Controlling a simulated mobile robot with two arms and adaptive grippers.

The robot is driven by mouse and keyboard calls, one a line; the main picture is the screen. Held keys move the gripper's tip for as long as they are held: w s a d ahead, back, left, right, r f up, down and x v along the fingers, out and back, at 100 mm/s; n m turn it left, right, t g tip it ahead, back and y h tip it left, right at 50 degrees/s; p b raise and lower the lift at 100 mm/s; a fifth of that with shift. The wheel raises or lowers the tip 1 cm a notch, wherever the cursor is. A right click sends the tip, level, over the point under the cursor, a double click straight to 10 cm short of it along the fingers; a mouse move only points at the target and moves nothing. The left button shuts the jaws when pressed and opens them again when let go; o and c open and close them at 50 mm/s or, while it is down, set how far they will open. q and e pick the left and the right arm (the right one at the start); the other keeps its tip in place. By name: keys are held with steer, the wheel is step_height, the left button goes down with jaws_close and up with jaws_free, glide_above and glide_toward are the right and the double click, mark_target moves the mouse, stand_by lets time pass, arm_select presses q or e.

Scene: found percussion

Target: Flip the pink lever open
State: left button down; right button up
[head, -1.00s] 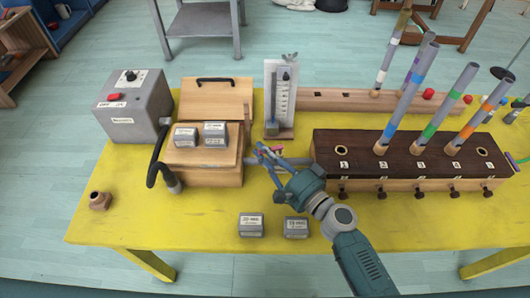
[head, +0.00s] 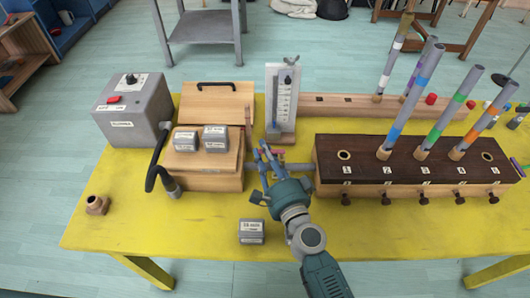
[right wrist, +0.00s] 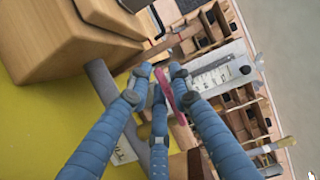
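The pink lever (head: 280,154) is a small pink bar between the wooden bellows box and the long pipe chest. My right gripper (head: 265,150) is at the lever, its fingers pointing away from me. In the right wrist view, the pink lever (right wrist: 165,90) shows between the blue fingers (right wrist: 162,72), close against the right one. The fingertips are near each other with a small gap. I cannot tell whether they grip the lever. The lever's base is hidden behind the fingers. My left gripper is not in view.
The bellows box (head: 205,181) with grey weights on top stands left of the gripper. The dark-topped chest (head: 410,157) with upright pipes is to the right, the gauge board (head: 283,100) behind. A weight (head: 251,231) stands on the yellow table (head: 150,240), whose front left is mostly clear.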

steer(key=v, duration=1.2)
stand_by(0.3)
